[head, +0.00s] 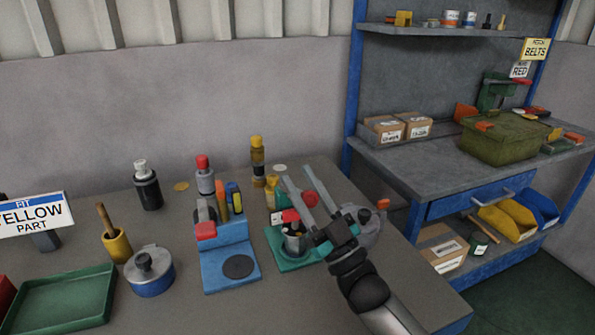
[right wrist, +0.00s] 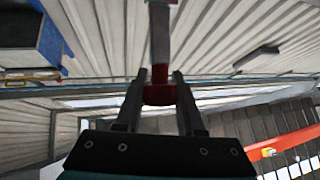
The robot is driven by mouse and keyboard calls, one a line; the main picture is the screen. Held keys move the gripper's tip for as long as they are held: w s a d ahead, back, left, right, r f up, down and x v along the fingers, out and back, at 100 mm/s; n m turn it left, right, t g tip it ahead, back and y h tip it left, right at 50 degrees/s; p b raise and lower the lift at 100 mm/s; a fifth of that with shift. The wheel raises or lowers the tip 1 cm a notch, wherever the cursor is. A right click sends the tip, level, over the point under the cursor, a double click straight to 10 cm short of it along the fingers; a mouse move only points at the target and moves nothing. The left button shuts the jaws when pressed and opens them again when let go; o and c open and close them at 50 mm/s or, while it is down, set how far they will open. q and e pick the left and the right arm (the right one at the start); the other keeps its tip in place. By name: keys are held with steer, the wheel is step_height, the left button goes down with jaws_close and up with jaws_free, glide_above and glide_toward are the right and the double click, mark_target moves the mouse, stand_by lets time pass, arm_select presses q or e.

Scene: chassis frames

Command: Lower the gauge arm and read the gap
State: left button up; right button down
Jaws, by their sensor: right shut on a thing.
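My right gripper (head: 296,172) reaches in from the lower right, its two long fingers pointing up and away over the bench. A red knob (head: 311,198) shows between them. In the right wrist view the fingers are shut on a red grip (right wrist: 160,92), with a grey metal bar (right wrist: 160,35) running up from it; I take this as the gauge arm. Below the gripper is a green fixture (head: 283,255) with a metal cylinder, partly hidden by the gripper. A grey rounded body (head: 368,228) shows behind my wrist. No gap reading is legible. My left gripper is out of view.
A blue fixture (head: 230,268) with a dark disc stands left of the green one. Several bottles stand behind. A blue-sided pot (head: 150,285), a yellow cup (head: 117,246), a green tray (head: 62,312) and a sign (head: 35,214) are at left. A blue-framed workbench (head: 440,172) is at right.

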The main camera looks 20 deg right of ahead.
steer(key=shift+s+f, duration=0.7)
steer(key=shift+f, duration=0.1)
steer(key=shift+s+f+b, duration=0.15)
steer(key=shift+f+b, duration=0.2)
steer(key=shift+s+f, duration=0.3)
steer(key=shift+f, duration=0.25)
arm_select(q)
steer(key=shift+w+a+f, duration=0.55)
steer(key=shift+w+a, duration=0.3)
arm_select(e)
steer(key=shift+a+f, duration=0.1)
steer(key=shift+f, duration=0.1)
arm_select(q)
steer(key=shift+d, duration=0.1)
arm_select(e)
steer(key=c, duration=1)
jaws_free()
steer(key=o, duration=0.5)
steer(key=shift+s, duration=0.1)
steer(key=shift+c, duration=0.2)
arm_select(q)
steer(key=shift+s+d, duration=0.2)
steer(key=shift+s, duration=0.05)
